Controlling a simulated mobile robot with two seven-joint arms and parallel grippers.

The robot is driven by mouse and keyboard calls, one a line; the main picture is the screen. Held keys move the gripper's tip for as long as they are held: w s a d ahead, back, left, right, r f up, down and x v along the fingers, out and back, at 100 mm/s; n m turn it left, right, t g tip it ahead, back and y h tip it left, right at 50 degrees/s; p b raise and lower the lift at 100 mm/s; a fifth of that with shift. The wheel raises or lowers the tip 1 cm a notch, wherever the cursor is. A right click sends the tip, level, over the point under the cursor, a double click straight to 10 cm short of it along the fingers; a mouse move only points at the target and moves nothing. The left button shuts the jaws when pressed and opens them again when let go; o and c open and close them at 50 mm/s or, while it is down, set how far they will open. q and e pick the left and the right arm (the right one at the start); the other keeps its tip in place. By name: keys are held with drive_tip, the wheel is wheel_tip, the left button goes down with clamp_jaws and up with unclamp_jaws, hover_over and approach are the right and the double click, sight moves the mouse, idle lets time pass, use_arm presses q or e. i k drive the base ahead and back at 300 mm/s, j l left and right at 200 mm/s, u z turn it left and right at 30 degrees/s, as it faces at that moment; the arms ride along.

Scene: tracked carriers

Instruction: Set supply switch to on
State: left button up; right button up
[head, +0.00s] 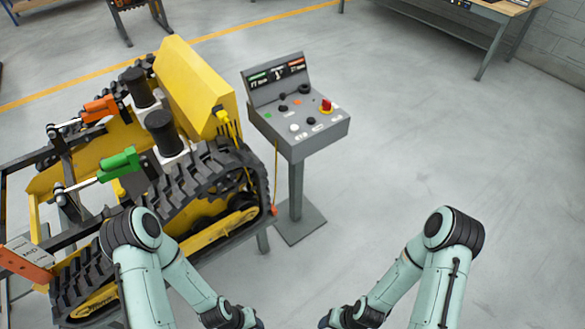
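A grey control console (313,131) stands on a post in the middle of the head view. My arms come in at the bottom, well short of the console.
A yellow tracked carrier (200,85) stands left of the console, with a green cylinder (119,163) and an orange cylinder (100,108) on its frame. The console's base plate (300,226) rests on the floor. A workbench (480,12) is at the back right. The floor right of the console is clear.

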sight(327, 104)
drive_tip(key=i+l+u, duration=0.1)
drive_tip(key=u, duration=0.55)
drive_tip(key=i+l+u, duration=0.25)
drive_tip(key=l+u, duration=0.5)
drive_tip(key=l, duration=0.15)
drive_tip(key=i+l, duration=0.1)
drive_tip(key=l, duration=0.45)
drive_tip(key=i+l+u, duration=0.1)
drive_tip(key=l, duration=0.4)
drive_tip(key=i+l+u, duration=0.1)
drive_tip(key=l, duration=0.45)
drive_tip(key=i+l, duration=0.1)
drive_tip(key=l, duration=0.45)
